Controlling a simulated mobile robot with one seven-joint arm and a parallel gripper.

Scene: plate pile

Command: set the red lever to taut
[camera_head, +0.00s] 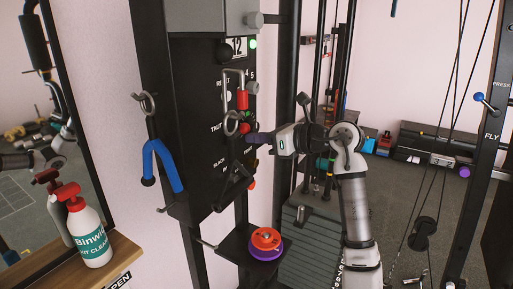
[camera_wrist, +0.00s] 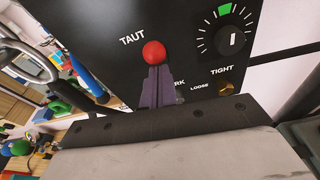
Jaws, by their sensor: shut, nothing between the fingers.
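The red lever shows as a round red knob (camera_wrist: 154,53) just right of the TAUT label in the wrist view. In the head view the red knob (camera_head: 245,127) is level with the TAUT label, above the lower label. The lever's shaft is hidden behind my fingers. My gripper (camera_wrist: 156,70) is shut and empty, its purple fingertips just below the knob; I cannot tell if they touch it. In the head view my gripper (camera_head: 249,138) reaches in from the right, close to the black panel (camera_head: 190,110).
A dial (camera_wrist: 231,39) marked TIGHT and a brass knob (camera_wrist: 226,88) by LOOSE sit right of the lever. Hooks and a blue handle (camera_head: 165,165) hang left on the panel. An orange and purple disc stack (camera_head: 267,241) sits on a shelf below.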

